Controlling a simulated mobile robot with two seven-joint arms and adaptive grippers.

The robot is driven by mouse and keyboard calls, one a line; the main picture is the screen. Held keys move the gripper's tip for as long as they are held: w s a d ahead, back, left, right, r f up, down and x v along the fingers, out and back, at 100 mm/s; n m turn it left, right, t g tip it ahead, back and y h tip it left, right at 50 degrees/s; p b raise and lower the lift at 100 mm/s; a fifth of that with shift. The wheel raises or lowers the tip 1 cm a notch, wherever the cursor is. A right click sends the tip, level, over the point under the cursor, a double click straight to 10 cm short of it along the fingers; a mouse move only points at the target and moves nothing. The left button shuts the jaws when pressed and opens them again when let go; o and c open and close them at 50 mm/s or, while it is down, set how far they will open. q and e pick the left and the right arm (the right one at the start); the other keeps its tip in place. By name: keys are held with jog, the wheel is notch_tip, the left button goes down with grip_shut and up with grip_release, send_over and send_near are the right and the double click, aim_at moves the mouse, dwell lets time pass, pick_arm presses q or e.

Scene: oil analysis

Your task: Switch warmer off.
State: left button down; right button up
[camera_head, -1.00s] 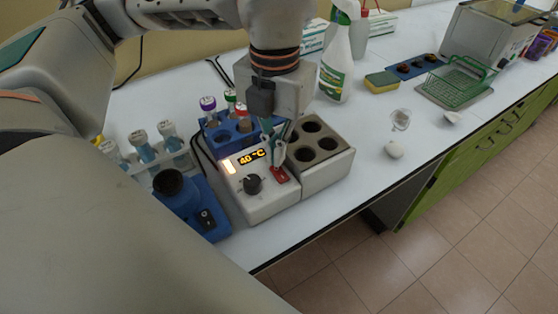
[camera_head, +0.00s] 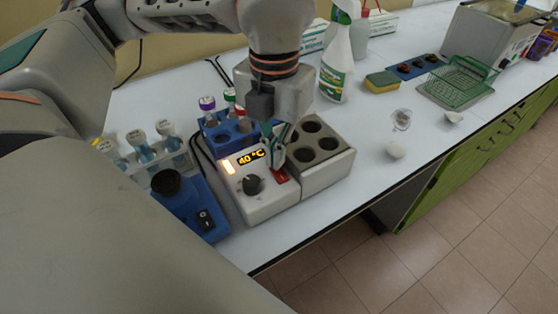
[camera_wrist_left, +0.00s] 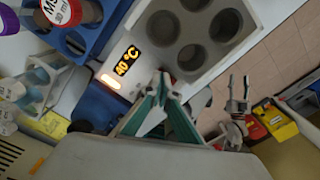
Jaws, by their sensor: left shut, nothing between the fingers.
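The warmer (camera_head: 262,205) is a light grey box on the bench with a black knob (camera_head: 252,184), a red switch (camera_head: 279,177) and a grey block with several round holes (camera_head: 325,171). Its display (camera_head: 250,157) is lit and reads 40 °C; it also shows lit in the left wrist view (camera_wrist_left: 126,61). My left gripper (camera_head: 274,158) is shut and empty, pointing down just above the red switch and beside the display. In the left wrist view, its fingertips (camera_wrist_left: 163,82) cover the switch area. Whether they touch it I cannot tell.
A blue rack (camera_head: 226,140) with capped tubes stands behind the warmer. A blue device with a black top (camera_head: 190,200) is close on its left. A spray bottle (camera_head: 336,70) stands behind right.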

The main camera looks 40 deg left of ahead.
pick_arm(q)
jog(key=shift+f, duration=0.25)
pick_arm(e)
jog(key=shift+s+f, duration=0.4)
jog(key=shift+f, duration=0.05)
pick_arm(q)
jog(key=shift+f, duration=0.1)
pick_arm(e)
jog(key=shift+f, duration=0.1)
pick_arm(q)
jog(key=shift+f+b, duration=0.35)
pick_arm(e)
jog(key=shift+w, duration=0.3)
pick_arm(q)
jog(key=shift+r, duration=0.2)
jog(key=shift+r+p, duration=0.95)
jog(key=shift+r, duration=0.6)
jog(key=shift+r+p, duration=0.7)
jog(key=shift+r, duration=0.45)
jog(key=shift+r+p, duration=0.3)
jog(key=shift+r, duration=0.4)
pick_arm(e)
notch_tip(320, 180, up, 6)
jog(key=w, duration=0.2)
jog(key=shift+w+t, duration=0.2)
jog(key=shift+t, duration=0.2)
